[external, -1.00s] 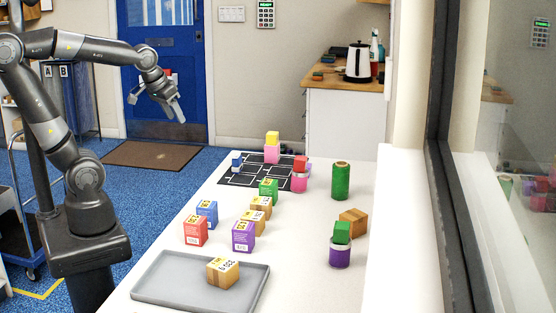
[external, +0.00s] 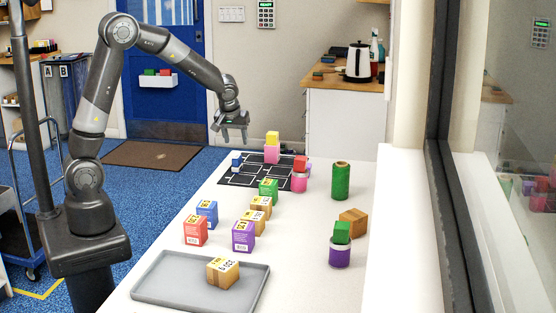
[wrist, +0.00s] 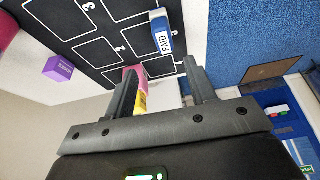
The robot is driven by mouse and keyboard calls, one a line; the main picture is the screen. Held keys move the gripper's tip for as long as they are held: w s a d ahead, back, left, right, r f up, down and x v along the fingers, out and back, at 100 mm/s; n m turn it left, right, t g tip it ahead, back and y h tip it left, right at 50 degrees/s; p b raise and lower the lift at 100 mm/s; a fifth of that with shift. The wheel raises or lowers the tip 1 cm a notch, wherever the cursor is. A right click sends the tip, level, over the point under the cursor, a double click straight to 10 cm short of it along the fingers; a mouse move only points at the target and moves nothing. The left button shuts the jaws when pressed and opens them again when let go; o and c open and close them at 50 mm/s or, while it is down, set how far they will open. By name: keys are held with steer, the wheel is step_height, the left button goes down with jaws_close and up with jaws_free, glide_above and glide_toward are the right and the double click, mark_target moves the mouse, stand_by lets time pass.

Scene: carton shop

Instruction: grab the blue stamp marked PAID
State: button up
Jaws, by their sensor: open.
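The blue stamp marked PAID (wrist: 162,38) stands on a numbered black mat (wrist: 60,15) in the wrist view, its white label facing the camera. It also shows small at the mat's left edge (external: 236,164) in the external view. My gripper (external: 234,138) hangs above and behind the stamp, apart from it. In the wrist view my gripper's fingers (wrist: 160,68) are spread and empty, with the stamp beyond their tips.
A pink block (external: 272,154) with a yellow block (external: 272,138) on top stands close by on the mat. Several boxes and a grey tray (external: 160,292) are nearer the camera.

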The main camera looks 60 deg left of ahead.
mark_target(237, 156)
steer(key=x, duration=0.5)
steer(key=shift+a+f, duration=0.1)
steer(key=shift+f, duration=0.15)
steer(key=x, duration=0.5)
steer(key=shift+s+a+f, duration=0.2)
steer(key=shift+s+f, duration=0.05)
steer(key=shift+f, duration=0.05)
steer(key=c, duration=1.1)
